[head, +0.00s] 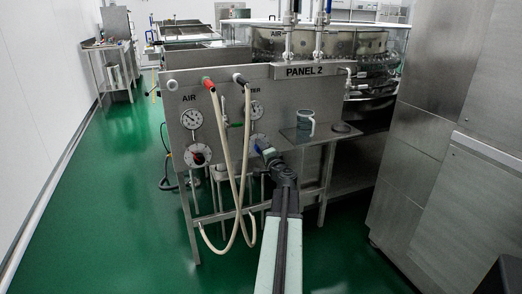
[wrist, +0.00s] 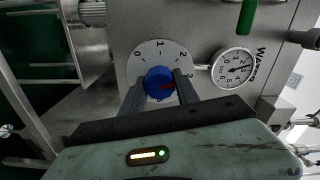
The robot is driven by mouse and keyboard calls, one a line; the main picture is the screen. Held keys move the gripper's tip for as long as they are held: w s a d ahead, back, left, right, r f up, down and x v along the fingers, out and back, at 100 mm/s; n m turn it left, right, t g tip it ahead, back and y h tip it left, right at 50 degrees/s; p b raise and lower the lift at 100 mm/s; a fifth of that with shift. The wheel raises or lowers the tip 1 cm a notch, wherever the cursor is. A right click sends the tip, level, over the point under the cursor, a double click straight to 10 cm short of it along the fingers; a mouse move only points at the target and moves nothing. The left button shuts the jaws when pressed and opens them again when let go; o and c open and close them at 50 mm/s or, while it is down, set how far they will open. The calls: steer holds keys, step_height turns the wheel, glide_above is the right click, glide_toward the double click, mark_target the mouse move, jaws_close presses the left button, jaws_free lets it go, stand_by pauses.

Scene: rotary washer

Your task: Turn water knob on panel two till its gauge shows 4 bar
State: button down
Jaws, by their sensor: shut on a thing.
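Panel two (head: 230,93) is a steel plate under a "PANEL 2" sign. In the wrist view my gripper (wrist: 161,84) is shut on the blue water knob (wrist: 159,80), one finger on each side. A reddish mark shows on the knob's lower right. Behind it is a white numbered dial plate (wrist: 153,51), partly covered by the fingers. The round water gauge (wrist: 232,68) is right of the knob; it also shows in the head view (head: 256,112). Its needle points rightward; the exact reading is too small to tell.
The air gauge (head: 191,119) and red air knob (head: 199,154) are on the left half. Pale hoses (head: 245,175) hang in front, left of my arm. A steel cabinet (head: 440,150) stands at right; green floor is open left.

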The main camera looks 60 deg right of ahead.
steer(key=m, duration=0.5)
steer(key=shift+m, duration=0.3)
steer(key=m, duration=0.5)
steer(key=shift+m, duration=0.4)
steer(key=shift+s, duration=0.1)
steer(key=c, duration=0.9)
jaws_free()
steer(key=v, duration=0.7)
steer(key=shift+s+a, duration=0.25)
steer(key=shift+s, duration=0.05)
